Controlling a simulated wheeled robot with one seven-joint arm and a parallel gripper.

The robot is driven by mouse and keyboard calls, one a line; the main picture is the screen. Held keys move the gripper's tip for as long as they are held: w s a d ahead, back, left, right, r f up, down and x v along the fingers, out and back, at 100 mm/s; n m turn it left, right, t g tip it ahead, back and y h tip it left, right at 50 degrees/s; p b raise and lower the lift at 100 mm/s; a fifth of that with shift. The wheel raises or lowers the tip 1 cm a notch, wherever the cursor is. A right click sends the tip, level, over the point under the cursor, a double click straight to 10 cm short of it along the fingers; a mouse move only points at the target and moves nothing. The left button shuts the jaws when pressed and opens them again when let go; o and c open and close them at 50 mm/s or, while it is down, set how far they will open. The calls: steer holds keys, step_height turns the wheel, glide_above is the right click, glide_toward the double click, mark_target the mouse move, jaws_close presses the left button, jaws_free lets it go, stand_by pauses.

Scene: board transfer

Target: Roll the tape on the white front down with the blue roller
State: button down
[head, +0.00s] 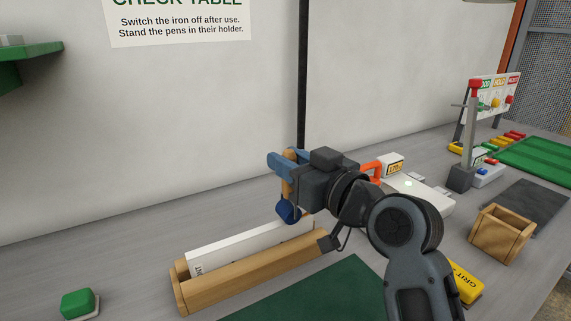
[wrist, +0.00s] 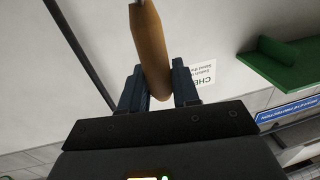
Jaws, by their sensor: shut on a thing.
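My gripper (head: 287,170) is shut on the wooden handle of the blue roller (head: 289,213). In the wrist view the handle (wrist: 152,50) sits between the two fingers of my gripper (wrist: 160,85). The roller's blue head hangs below the handle, at the right part of the white front (head: 235,247). I cannot tell whether it touches the front. The white front stands tilted in a wooden holder (head: 250,277). Dark print shows at its left end. No tape can be made out on it, and my gripper and wrist hide its right end.
A green block (head: 77,303) lies at the front left and a dark green mat (head: 325,297) lies before the holder. An open wooden box (head: 502,234) and a yellow grit block (head: 466,284) are at the right. A white device (head: 418,192) stands behind my arm.

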steer(key=shift+d, duration=0.15)
steer(key=shift+w+d+b, duration=0.3)
steer(key=shift+b, duration=0.4)
stand_by(1.1)
steer(key=shift+s, duration=0.1)
steer(key=shift+s+a, duration=0.3)
steer(key=shift+a, duration=0.2)
steer(key=shift+s+a, duration=0.3)
steer(key=shift+a, duration=0.2)
steer(key=shift+r+p, duration=0.1)
steer(key=shift+p, duration=0.3)
